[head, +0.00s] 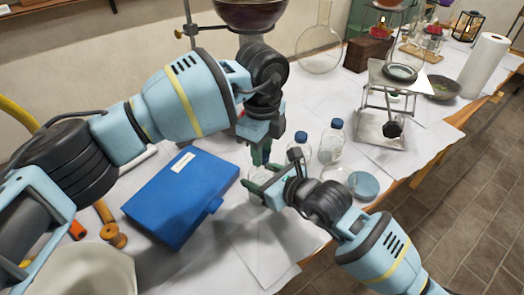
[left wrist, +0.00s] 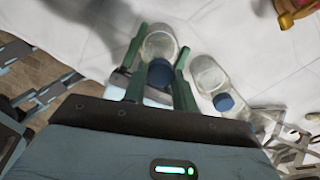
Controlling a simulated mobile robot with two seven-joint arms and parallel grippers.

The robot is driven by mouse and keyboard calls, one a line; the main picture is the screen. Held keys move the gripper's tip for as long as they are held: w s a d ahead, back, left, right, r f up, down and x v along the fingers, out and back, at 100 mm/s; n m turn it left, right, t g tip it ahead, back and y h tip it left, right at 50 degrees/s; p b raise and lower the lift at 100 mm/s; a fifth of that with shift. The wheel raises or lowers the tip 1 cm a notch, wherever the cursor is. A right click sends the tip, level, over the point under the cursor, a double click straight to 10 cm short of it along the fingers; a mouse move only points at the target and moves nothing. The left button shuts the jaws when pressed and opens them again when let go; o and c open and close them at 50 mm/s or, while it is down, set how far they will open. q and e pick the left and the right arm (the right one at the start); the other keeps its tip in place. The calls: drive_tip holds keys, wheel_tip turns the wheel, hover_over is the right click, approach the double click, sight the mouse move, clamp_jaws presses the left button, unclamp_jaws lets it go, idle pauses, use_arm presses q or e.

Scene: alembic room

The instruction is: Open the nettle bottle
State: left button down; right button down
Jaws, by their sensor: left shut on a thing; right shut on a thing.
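A clear bottle with a blue cap (left wrist: 160,72) stands between the green fingers of my left gripper (left wrist: 161,62) in the left wrist view. My left gripper (head: 261,156) points down over the bottle in the head view and is shut on the cap. My right gripper (head: 263,184) is just below, shut on the clear bottle body (left wrist: 158,44). In the head view the two grippers mostly hide this bottle. No label on it can be read, so I cannot tell whether it is the nettle bottle.
Two more blue-capped clear bottles (head: 301,153) (head: 332,147) stand just right of the grippers. A blue box (head: 180,195) lies to the left. A round blue-grey lid (head: 364,185) lies near the table's right edge. A metal stand (head: 385,125) is further back.

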use_arm(q)
drive_tip(key=shift+r, duration=0.4)
drive_tip(key=shift+r, duration=2)
use_arm(e)
drive_tip(key=shift+c, duration=1.5)
unclamp_jaws()
use_arm(q)
drive_tip(key=shift+r, duration=0.45)
use_arm(e)
drive_tip(key=v, duration=1.2)
